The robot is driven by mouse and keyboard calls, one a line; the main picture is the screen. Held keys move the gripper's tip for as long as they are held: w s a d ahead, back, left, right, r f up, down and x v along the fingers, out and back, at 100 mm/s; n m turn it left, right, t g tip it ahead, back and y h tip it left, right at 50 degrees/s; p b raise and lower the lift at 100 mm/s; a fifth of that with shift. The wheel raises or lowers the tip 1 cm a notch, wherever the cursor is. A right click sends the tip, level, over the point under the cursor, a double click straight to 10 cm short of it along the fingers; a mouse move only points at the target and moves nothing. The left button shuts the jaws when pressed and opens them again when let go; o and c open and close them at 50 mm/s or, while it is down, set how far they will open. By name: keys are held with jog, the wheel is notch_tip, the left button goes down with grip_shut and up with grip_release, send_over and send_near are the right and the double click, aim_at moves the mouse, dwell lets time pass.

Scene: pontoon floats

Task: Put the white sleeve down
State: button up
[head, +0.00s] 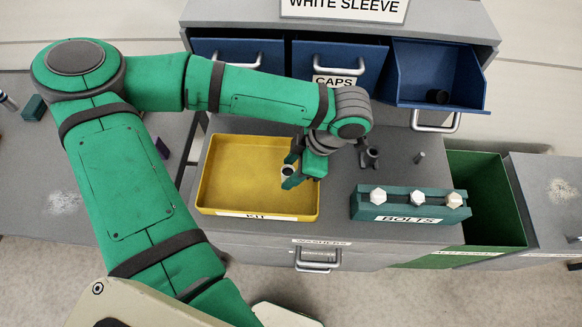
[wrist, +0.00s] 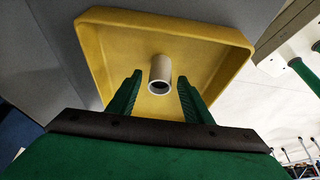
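The white sleeve (head: 287,171), a short pale tube with a dark bore, is over the yellow kit tray (head: 230,172), near its right side. The sleeve also shows in the wrist view (wrist: 160,72), its open end towards the camera, and seems to stand on the floor of the tray (wrist: 108,62). My gripper (head: 290,170) is low over the tray with its green fingers on either side of the sleeve. In the wrist view my gripper (wrist: 158,92) shows a gap between each finger and the sleeve. The contact under the sleeve cannot be seen clearly.
A green bolts rack (head: 408,207) with white-headed bolts stands right of the tray. A dark fitting (head: 368,155) and a grey peg (head: 419,157) are behind it. Blue drawers line the back; an open blue bin (head: 440,70) holds a dark ring. The tray's left half is clear.

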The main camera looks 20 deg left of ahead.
jog(key=shift+r, duration=0.3)
jog(key=v, duration=1.2)
jog(key=shift+f, duration=0.15)
